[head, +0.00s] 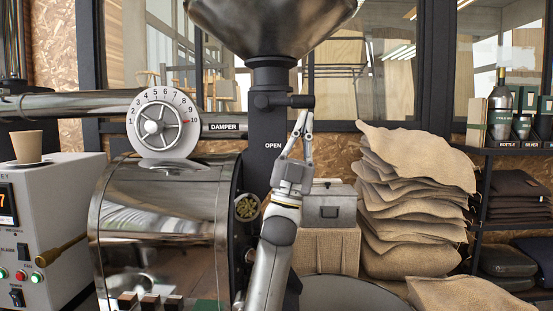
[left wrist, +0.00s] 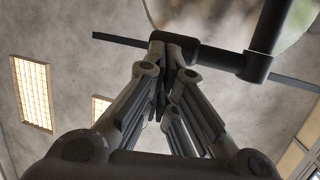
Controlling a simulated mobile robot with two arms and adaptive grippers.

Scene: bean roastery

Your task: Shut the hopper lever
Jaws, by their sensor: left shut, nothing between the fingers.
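The steel hopper (head: 270,22) stands above a black neck and post. The black hopper lever (head: 296,101) sticks out level to the right from the neck, above the word OPEN on the post. My left gripper (head: 304,114) points up from below, with its fingertips just under the lever's outer end. In the left wrist view the lever (left wrist: 218,58) crosses at the fingertips, and the left gripper (left wrist: 172,50) is shut with nothing held. The tips look very close to the lever; I cannot tell if they touch. My right gripper is out of view.
The roaster drum (head: 160,215) and damper dial (head: 160,122) stand left of the post. A grey box (head: 329,207) and stacked sacks (head: 415,200) are to the right. A shelf (head: 510,148) with a bottle is far right. A paper cup (head: 28,147) stands on the control box.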

